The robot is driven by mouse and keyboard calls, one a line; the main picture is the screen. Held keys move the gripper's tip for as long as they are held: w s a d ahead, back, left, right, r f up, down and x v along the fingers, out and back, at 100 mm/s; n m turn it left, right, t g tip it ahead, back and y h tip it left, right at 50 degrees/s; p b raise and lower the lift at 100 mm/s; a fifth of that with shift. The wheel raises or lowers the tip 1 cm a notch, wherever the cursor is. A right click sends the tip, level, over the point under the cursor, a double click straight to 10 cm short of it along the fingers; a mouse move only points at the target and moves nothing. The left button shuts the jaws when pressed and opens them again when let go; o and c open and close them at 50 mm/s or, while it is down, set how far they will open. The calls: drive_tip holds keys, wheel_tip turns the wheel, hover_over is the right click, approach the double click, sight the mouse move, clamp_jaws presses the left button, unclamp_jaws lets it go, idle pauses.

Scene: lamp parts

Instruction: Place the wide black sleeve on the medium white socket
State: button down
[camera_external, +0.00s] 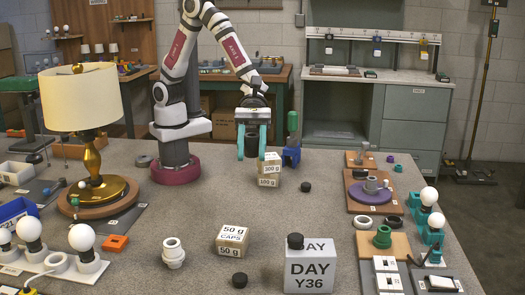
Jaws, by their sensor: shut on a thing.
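The white socket (173,253), stepped and round, stands upright on the grey table at the front left, well apart from my gripper. Several black round pieces are in view: one on the table (305,187), one at the front (239,280), one on the DAY box (295,241), and a black ring (391,221) at the right. I cannot tell which is the wide sleeve.
Stacked weight boxes (270,171) stand beside my gripper, near a blue holder (291,157). A lamp (85,110) and bulbs fill the left; boards with parts line the right.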

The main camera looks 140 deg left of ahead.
drive_tip(key=s+d+m+g+h, duration=0.3)
drive_tip(key=s+d, duration=0.4)
drive_tip(key=d, duration=0.6)
drive_tip(key=s+d+m+g+h, duration=0.2)
drive_tip(key=s+d+m+g, duration=0.35)
drive_tip(key=d, duration=0.75)
drive_tip(key=n+t, duration=0.2)
hover_over(173, 254)
drive_tip(key=d, duration=0.2)
drive_tip(key=shift+m, duration=0.25)
drive_tip(key=f, duration=1.6)
drive_tip(key=shift+s, duration=0.4)
drive_tip(key=shift+f, duration=0.15)
drive_tip(key=shift+f, duration=0.1)
